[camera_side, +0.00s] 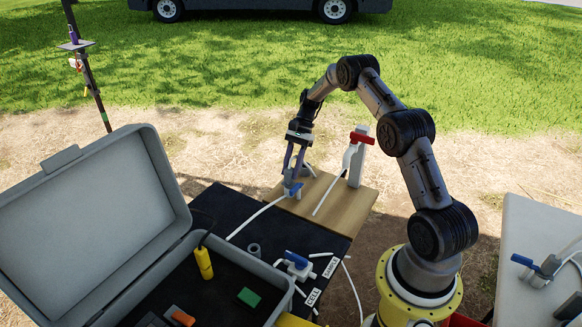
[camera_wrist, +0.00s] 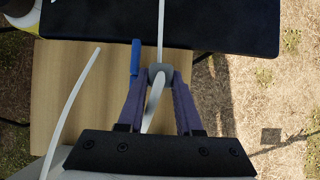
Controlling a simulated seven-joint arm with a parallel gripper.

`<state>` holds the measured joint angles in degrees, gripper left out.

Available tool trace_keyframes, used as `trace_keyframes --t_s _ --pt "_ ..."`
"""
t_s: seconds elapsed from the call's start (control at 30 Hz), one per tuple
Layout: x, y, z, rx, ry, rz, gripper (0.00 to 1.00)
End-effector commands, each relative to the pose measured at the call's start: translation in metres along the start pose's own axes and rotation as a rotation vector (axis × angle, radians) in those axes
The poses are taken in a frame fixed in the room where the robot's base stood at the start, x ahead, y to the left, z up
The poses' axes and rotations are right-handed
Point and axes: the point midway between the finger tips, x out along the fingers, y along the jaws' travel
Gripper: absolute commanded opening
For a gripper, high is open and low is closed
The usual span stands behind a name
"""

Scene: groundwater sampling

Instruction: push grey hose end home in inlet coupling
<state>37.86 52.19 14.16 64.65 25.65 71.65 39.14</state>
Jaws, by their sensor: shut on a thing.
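My gripper (camera_side: 290,184) is at the wooden board, pointing down. In the wrist view its purple fingers (camera_wrist: 160,76) are shut on a grey, collar-like hose end (camera_wrist: 160,71). A thin white hose (camera_wrist: 161,32) runs from it towards the black mat; in the side view the hose (camera_side: 258,219) trails to the lower left. A thicker white tube (camera_wrist: 152,105) lies between the fingers, below the grey piece. A blue lever (camera_wrist: 135,56) is just left of the fingers. I cannot make out the inlet coupling or how far the hose end sits in it.
The wooden board (camera_side: 345,208) also carries a red-handled valve (camera_side: 360,137) with a loose white tube (camera_side: 328,194). A blue-handled valve (camera_side: 297,262) lies on the black mat (camera_side: 226,208). An open grey case (camera_side: 150,265) stands at left, a white table (camera_side: 523,222) at right.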

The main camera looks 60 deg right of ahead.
Motion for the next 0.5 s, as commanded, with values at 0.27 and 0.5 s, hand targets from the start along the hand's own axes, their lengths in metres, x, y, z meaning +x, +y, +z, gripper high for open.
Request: trace_keyframes --t_s 0.27,0.5 --pt "0.0017 -0.0001 -0.0011 0.0 0.0 0.0 0.63" --pt "0.0016 -0.0001 -0.001 0.0 0.0 0.0 0.69"
